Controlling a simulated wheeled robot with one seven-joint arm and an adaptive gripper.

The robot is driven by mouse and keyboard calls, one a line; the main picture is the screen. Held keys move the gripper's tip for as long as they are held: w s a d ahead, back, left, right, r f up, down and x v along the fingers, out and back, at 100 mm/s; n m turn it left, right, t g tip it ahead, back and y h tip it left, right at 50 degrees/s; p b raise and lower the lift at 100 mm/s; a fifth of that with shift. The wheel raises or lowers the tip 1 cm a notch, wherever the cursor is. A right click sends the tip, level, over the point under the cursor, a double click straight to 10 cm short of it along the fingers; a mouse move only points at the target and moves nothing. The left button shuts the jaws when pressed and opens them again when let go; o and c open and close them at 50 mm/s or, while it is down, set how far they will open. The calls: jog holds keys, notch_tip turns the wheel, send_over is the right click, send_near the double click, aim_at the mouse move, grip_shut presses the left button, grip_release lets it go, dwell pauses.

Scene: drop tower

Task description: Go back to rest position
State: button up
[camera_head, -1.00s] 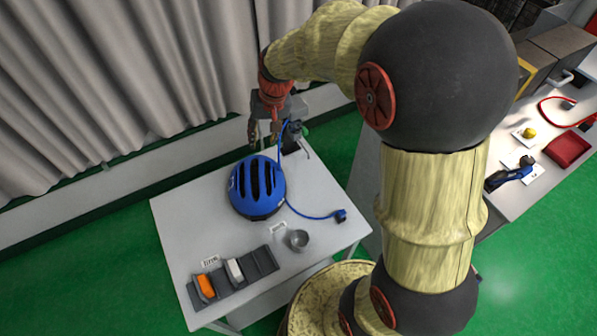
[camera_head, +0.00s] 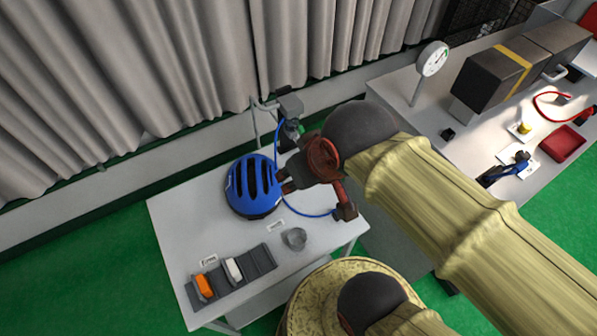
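My gripper (camera_head: 287,181) is over the right part of the white table, with its dark brown end beside the right side of the blue helmet in the picture. My own wrist partly hides it, so I cannot tell how far apart its fingers are or whether it touches the helmet. I see nothing held in it. My arm reaches in from the lower right, with its dark round joint just above the gripper. The blue helmet (camera_head: 252,187) rests on the white table (camera_head: 180,225).
A blue cable (camera_head: 307,212) runs on the table, its end hidden. A grey stand (camera_head: 290,105) is behind. A bench with boxes and a dial gauge (camera_head: 432,58) is right.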

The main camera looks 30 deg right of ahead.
jog(key=shift+w, duration=0.1)
notch_tip(320, 180, down, 12)
jog(key=b, duration=1.2)
